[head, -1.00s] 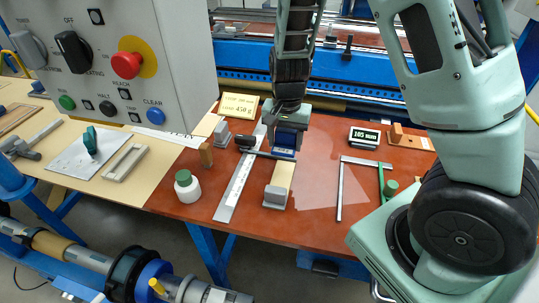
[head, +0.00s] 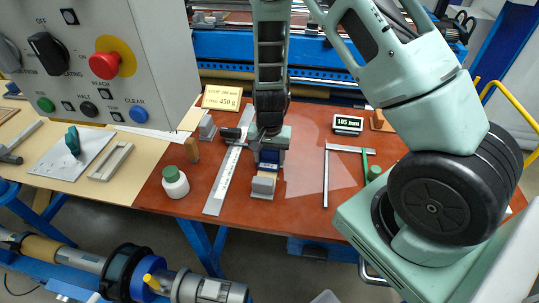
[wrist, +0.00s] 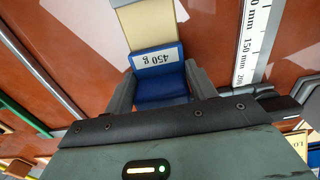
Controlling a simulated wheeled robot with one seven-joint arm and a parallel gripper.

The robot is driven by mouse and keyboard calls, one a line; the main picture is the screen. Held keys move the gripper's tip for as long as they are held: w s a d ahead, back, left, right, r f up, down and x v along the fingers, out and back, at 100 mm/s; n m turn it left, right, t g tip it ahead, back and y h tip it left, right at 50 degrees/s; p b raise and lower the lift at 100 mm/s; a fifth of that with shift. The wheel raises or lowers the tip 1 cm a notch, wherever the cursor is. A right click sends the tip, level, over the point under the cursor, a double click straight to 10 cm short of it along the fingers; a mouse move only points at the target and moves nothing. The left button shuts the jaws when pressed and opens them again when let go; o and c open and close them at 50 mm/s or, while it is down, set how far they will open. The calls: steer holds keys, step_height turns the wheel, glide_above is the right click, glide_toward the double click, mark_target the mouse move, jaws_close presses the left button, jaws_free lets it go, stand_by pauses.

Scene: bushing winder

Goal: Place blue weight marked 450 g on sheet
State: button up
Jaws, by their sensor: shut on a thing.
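The blue weight (head: 268,157) is between the jaws of my gripper (head: 269,150). In the wrist view the blue weight (wrist: 161,88) shows a white "450 g" label, upside down, and the fingers (wrist: 160,95) are shut on its two sides. I cannot tell whether the weight touches the sheet.
A steel ruler (head: 222,184) lies left of my gripper, and a white bottle with green cap (head: 175,182) is further left. A pale translucent patch (head: 315,170) lies between.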

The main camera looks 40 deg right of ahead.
mark_target(269, 161)
steer(key=shift+f, duration=0.2)
steer(key=o, duration=1.3)
steer(key=shift+r, duration=0.2)
step_height(269, 161, up, 12)
steer(key=b, duration=0.2)
steer(key=s+a+r+n+y, duration=0.1)
steer(key=s+a+r+n, duration=0.3)
steer(key=a, duration=0.3)
steer(key=s+a+r+n+y, duration=0.1)
steer(key=s+a+r+n, duration=0.25)
steer(key=s+a, duration=0.3)
steer(key=s+a+r+n, duration=0.1)
steer(key=s+a+n, duration=0.1)
steer(key=s+n, duration=0.2)
steer(key=s+a+r+n+h, duration=0.1)
steer(key=s+a+n, duration=0.2)
steer(key=s+n, duration=0.2)
steer(key=shift+s+a+r, duration=0.15)
steer(key=shift+s+r, duration=0.25)
steer(key=shift+s, duration=0.8)
